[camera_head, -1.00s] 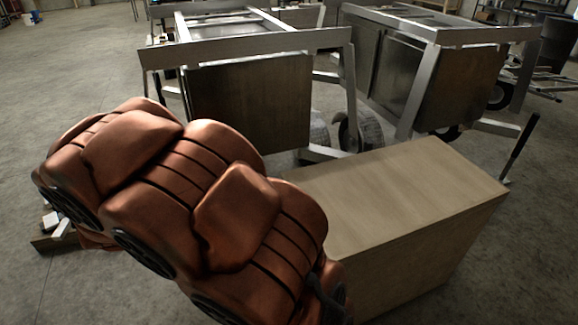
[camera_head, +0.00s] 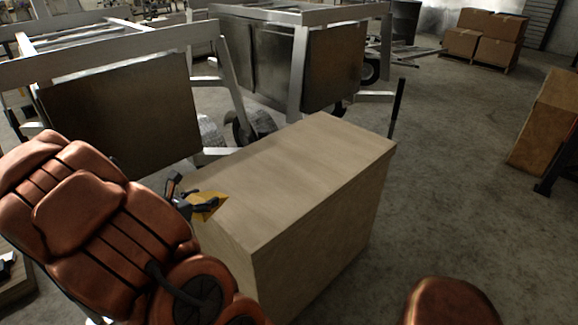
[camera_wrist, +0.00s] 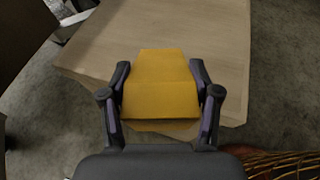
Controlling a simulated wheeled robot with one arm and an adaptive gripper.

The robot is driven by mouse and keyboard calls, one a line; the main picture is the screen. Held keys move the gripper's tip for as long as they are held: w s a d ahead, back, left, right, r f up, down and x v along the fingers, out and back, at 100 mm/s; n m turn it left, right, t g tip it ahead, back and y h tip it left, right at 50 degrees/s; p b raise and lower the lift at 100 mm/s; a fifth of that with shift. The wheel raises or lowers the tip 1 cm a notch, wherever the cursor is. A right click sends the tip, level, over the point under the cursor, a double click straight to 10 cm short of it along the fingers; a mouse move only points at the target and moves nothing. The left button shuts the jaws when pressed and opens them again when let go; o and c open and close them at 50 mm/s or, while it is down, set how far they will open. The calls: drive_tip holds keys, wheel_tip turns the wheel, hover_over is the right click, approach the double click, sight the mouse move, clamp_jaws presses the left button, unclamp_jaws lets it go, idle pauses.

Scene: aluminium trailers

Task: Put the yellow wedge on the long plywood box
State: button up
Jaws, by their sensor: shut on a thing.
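The yellow wedge (camera_wrist: 160,85) is between the two fingers of my gripper (camera_wrist: 160,95) in the wrist view, with a finger against each side. In the head view the wedge (camera_head: 207,206) shows at the left end of the long plywood box, with my gripper (camera_head: 185,198) at its left. The plywood box (camera_head: 300,160) has a bare, flat top. In the wrist view the box top (camera_wrist: 205,40) lies beneath and beyond the wedge. I cannot tell whether the wedge touches the box.
Aluminium trailers (camera_head: 120,60) stand behind the box. A thin black post (camera_head: 397,108) rises behind its right end. Cardboard boxes (camera_head: 485,40) are stacked at the back right, and a brown box (camera_head: 545,125) stands at the right. Floor between is clear.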

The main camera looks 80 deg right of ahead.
drive_tip(key=s+f+m+g, duration=0.1)
drive_tip(key=s, duration=0.2)
drive_tip(key=s+d+f+m+g+y+b, duration=0.1)
drive_tip(key=s, duration=0.2)
drive_tip(key=s+f+m+g, duration=0.1)
drive_tip(key=s, duration=0.2)
drive_tip(key=shift+s+d+f+m+g+y, duration=0.2)
drive_tip(key=shift+s+d+m+g+y, duration=0.1)
drive_tip(key=shift+g, duration=0.1)
drive_tip(key=shift+s+d, duration=0.1)
drive_tip(key=shift+s, duration=0.1)
drive_tip(key=d, duration=0.5)
drive_tip(key=w+d+f+p, duration=0.1)
drive_tip(key=d, duration=0.4)
drive_tip(key=d+p, duration=0.1)
drive_tip(key=d, duration=0.4)
drive_tip(key=shift+w+d+f, duration=0.25)
drive_tip(key=shift+w+d, duration=0.05)
drive_tip(key=shift+d, duration=0.05)
drive_tip(key=shift+f, duration=1.75)
drive_tip(key=shift+f, duration=0.15)
drive_tip(key=o, duration=1.4)
drive_tip(key=shift+a, duration=0.1)
drive_tip(key=shift+w+a+r, duration=0.1)
drive_tip(key=shift+w+r, duration=0.05)
drive_tip(key=shift+r, duration=0.05)
drive_tip(key=v, duration=1.1)
drive_tip(key=shift+w+a+r+b, duration=0.1)
drive_tip(key=shift+w+a+b, duration=0.15)
drive_tip(key=shift+a+b, duration=0.05)
